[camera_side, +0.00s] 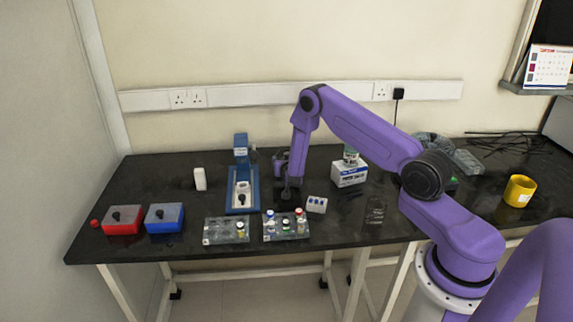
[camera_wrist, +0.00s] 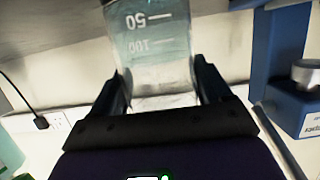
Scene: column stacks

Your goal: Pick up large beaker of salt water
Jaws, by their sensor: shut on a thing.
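My gripper (camera_wrist: 162,92) is shut on a clear glass beaker (camera_wrist: 152,45) in the wrist view, with one dark finger on each side of it. The beaker has white 50 and 100 marks that appear upside down, and looks pale bluish inside. Its far end is cut off by the picture's top edge. In the side view my gripper (camera_side: 287,190) is low over the middle of the black bench, right of the blue stand. I cannot make out the held beaker clearly there, nor whether it touches the bench.
A blue stand (camera_side: 241,185) is close to my gripper's left. Racks with small bottles (camera_side: 286,226) (camera_side: 227,230) lie at the front. A white box (camera_side: 348,175) and a clear glass vessel (camera_side: 375,210) are to the right. Red (camera_side: 122,220) and blue boxes (camera_side: 165,218) are at left.

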